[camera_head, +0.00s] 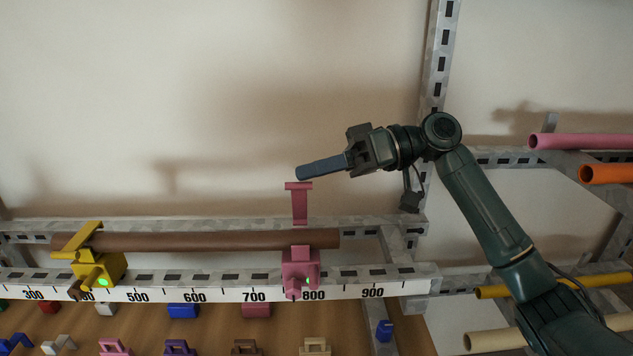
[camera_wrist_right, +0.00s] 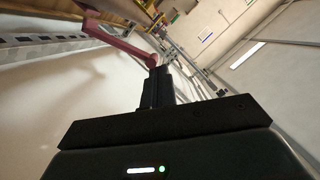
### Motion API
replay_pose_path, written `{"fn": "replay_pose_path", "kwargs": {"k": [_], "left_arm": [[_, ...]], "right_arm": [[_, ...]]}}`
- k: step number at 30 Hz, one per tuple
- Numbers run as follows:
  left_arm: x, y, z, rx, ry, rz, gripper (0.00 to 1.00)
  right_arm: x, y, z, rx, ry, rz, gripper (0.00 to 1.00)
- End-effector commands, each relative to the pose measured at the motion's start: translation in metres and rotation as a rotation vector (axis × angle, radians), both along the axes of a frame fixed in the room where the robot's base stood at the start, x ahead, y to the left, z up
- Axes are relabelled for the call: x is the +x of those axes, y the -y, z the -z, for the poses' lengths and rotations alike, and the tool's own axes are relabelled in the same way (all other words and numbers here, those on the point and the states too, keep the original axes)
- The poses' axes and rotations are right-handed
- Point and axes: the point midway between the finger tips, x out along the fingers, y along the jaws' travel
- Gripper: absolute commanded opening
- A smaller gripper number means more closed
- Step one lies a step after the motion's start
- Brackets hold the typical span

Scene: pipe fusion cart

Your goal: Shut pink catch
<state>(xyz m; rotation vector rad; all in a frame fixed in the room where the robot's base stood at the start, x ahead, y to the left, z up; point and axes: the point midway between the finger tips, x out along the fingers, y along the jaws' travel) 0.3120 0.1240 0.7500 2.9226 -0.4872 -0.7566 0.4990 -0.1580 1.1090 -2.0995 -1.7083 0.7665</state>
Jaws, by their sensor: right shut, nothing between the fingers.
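The pink catch (camera_head: 299,268) sits on the ruled rail near the 800 mark, around or against the right part of a brown pipe (camera_head: 200,241). Its pink lever arm (camera_head: 299,204) stands upright above the pipe, with a flat crosspiece on top. A green light shows on its body. My right gripper (camera_head: 302,173) is shut and empty, with its fingertips just above the top of the upright lever. In the right wrist view the dark fingers (camera_wrist_right: 157,88) show beside the pink lever (camera_wrist_right: 120,43). I cannot tell whether they touch. My left gripper is not in view.
A yellow catch (camera_head: 97,265) with a green light sits at the pipe's left end. Several coloured clips hang or lie below the rail. Pink (camera_head: 580,141) and orange (camera_head: 610,174) pipes lie on racks at right. A metal upright (camera_head: 436,60) stands behind my right arm.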

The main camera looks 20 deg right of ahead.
Motion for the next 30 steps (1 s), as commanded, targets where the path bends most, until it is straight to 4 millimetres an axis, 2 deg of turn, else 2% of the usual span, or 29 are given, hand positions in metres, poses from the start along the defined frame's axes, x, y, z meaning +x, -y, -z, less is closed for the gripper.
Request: {"fn": "replay_pose_path", "kwargs": {"k": [1,5,7,22,30], "left_arm": [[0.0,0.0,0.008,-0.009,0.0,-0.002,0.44],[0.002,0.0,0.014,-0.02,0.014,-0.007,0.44],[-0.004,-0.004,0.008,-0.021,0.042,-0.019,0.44],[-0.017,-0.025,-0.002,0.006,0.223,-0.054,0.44],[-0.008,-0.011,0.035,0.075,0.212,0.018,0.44]], "right_arm": [[-0.004,-0.001,0.006,-0.014,0.044,-0.002,0.0],[-0.012,-0.004,0.008,-0.048,0.164,-0.002,0.0],[-0.017,-0.005,0.01,-0.066,0.228,-0.001,0.0],[-0.056,-0.016,0.035,-0.199,0.684,-0.001,0.0],[-0.071,-0.02,0.052,-0.264,0.911,0.001,0.0]]}}
